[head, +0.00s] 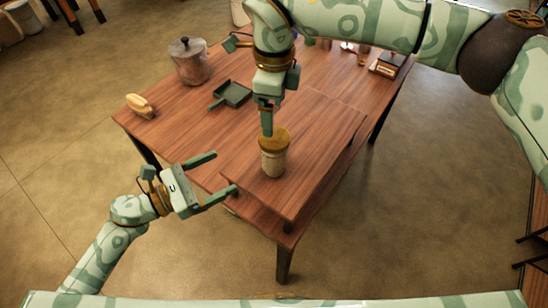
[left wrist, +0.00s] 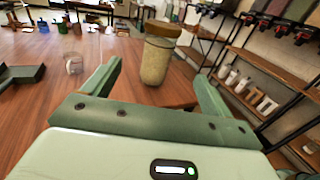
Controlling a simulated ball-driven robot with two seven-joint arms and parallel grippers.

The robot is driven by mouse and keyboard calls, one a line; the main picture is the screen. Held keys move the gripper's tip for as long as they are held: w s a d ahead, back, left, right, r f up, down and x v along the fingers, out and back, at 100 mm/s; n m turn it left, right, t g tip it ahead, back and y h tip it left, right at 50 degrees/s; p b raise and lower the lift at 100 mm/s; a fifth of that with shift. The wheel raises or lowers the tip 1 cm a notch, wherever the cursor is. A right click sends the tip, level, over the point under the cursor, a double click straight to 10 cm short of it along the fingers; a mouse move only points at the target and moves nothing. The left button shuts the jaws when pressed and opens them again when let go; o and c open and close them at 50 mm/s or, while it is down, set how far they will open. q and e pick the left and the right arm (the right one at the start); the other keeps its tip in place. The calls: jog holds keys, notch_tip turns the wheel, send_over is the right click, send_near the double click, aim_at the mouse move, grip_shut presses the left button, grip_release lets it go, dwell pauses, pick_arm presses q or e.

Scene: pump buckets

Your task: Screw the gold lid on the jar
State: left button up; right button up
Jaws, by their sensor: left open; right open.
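The jar (head: 272,163) is a pale, cream-coloured cylinder standing upright near the front of the wooden table. The gold lid (head: 273,140) sits on top of it; I cannot tell how tightly. The jar (left wrist: 155,62) and lid (left wrist: 163,30) also show in the left wrist view, with the jar beyond and between the spread fingers. My left gripper (head: 226,172) is open and empty, left of the jar and apart from it. My right gripper (head: 267,121) is open and points down at the lid from above. Its fingers overlap in the head view, so contact with the lid is unclear.
On the table (head: 200,140) are a lidded metal pot (head: 190,63), a dark green dustpan-like tray (head: 232,94) and a yellowish object (head: 140,105). Small items stand at the back. Shelves (left wrist: 262,95) with goods stand beyond, in the left wrist view. The tabletop around the jar is clear.

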aim_at(274, 146)
pick_arm(q)
jog(key=x, duration=1.5)
jog(key=shift+w+d, duration=0.2)
